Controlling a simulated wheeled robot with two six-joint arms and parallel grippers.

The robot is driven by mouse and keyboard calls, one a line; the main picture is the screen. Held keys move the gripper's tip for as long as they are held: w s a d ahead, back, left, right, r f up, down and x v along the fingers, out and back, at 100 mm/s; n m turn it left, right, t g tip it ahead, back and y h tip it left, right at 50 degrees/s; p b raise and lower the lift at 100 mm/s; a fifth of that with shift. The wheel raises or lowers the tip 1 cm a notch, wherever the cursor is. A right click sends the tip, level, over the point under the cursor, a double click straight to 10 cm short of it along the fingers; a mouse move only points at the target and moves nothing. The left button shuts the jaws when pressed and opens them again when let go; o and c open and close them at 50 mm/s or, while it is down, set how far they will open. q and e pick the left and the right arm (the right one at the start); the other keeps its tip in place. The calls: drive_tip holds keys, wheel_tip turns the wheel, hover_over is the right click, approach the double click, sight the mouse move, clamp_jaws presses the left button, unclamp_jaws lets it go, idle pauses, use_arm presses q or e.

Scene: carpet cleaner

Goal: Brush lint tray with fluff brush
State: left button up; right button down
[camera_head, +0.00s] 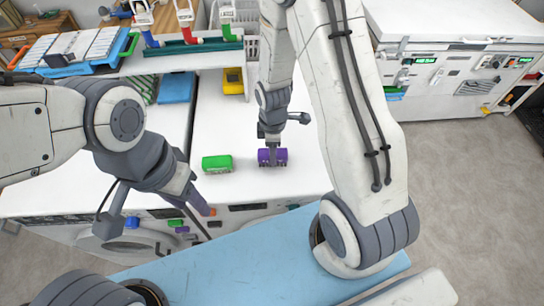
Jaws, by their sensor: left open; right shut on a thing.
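A purple block-like object (281,157) is on the white worktop near the middle. My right gripper (272,154) comes down from above and is shut on it. A green block-like object (217,164) lies on the worktop just left of the purple one, with a small gap between them. I cannot tell from their shapes which is the fluff brush or the lint tray. My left gripper (206,222) is open and empty near the worktop's front edge, in front and to the left of the green object. The fingertips of the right gripper are partly hidden.
White machines (140,246) with round doors stand below the worktop edge. A blue box (176,88) and a yellow item (233,80) sit further back. A rack with coloured bottles (188,38) stands behind. Bare worktop surrounds the green and purple objects.

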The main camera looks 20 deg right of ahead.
drive_tip(key=shift+r+p, duration=1.65)
drive_tip(key=shift+r, duration=0.6)
